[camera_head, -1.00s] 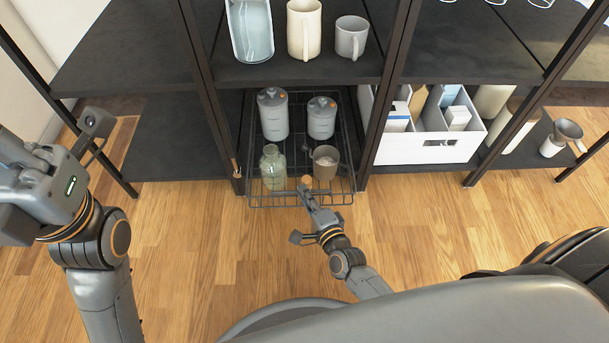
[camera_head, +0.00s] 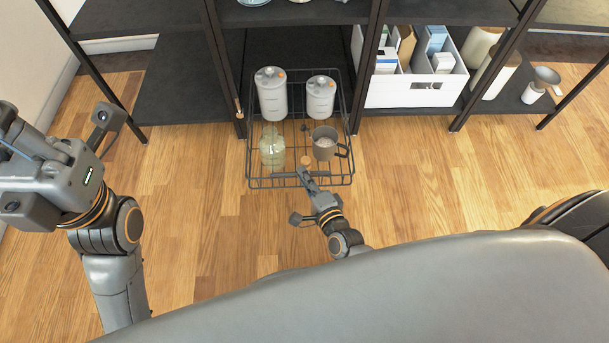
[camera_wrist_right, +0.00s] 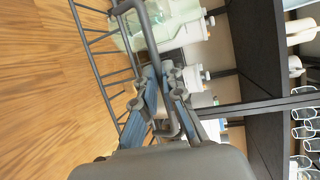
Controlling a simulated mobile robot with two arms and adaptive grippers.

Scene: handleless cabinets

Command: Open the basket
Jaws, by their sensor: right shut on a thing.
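The dark wire basket (camera_head: 270,181) is pulled out from the lower shelf, its front half over the floor. It holds two grey canisters, the larger (camera_head: 271,95) and the smaller (camera_head: 320,97), a clear glass bottle (camera_head: 272,149) and a grey-brown mug (camera_head: 325,144). My right gripper (camera_head: 306,174) is at the middle of the basket's front edge. In the right wrist view its fingers (camera_wrist_right: 165,95) are shut on the basket's wire front. My left gripper (camera_head: 95,135) is raised at the far left, away from the basket; its fingers do not show clearly.
Dark shelf posts stand on both sides of the basket. A white organizer box (camera_head: 417,92) with cartons is on the shelf to the right, with tall containers and a small cup with a funnel (camera_head: 540,82) beyond. The wooden floor (camera_head: 420,190) in front is clear.

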